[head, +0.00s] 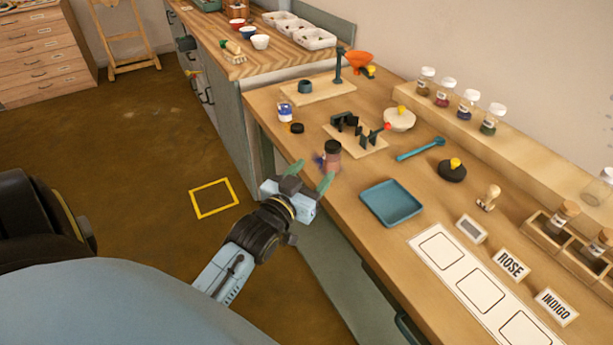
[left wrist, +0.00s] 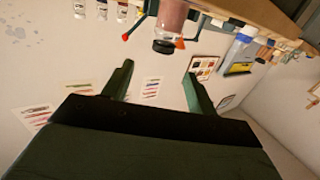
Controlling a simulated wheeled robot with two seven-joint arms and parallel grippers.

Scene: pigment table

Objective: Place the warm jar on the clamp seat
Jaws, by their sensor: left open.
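A jar with a black lid and a dull pink body, which I take as the warm jar (head: 333,158), stands near the front edge of the table. It also shows upside down at the top of the left wrist view (left wrist: 173,17). The clamp seat (head: 368,148) is a wooden base with dark clamp parts and a red knob, just behind the jar. My left gripper (head: 312,177) is open and empty in front of the jar, its fingers pointing toward it; in the left wrist view its fingers (left wrist: 159,70) are spread apart below the jar. My right gripper is not in view.
A teal tray (head: 392,203) lies right of the jar. A white-labelled blue jar (head: 285,112) and a black lid (head: 297,128) are to the left. A teal spoon (head: 420,149), a white bowl (head: 399,119) and a funnel stand (head: 338,68) lie beyond.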

